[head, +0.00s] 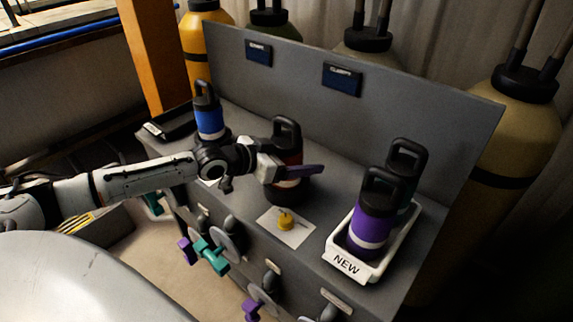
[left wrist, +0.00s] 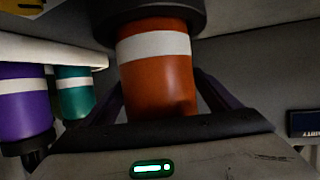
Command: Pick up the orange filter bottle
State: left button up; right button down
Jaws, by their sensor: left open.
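The orange filter bottle (head: 288,156) stands upright on the grey bench, with a black loop-handled cap, a white band and a dark round base. In the left wrist view the bottle (left wrist: 160,85) appears upside down, its orange body and white band filling the middle. My left gripper (head: 292,172) is open at the bottle, with one dark purple finger crossing its front in the head view. In the left wrist view the fingers of the gripper (left wrist: 162,95) lie on both sides of the body. Contact cannot be told. My right gripper is not in view.
A white tray (head: 335,258) marked NEW holds a purple bottle (head: 373,216) and a teal bottle (head: 405,160) at right. A blue bottle (head: 209,118) stands at left. A yellow item (head: 285,220) lies on a pale card in front. A grey panel (head: 290,80) rises behind.

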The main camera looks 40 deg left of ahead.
pick_arm(q)
jog(key=c, duration=1.5)
jog(key=shift+r, duration=0.2)
jog(key=shift+c, duration=0.4)
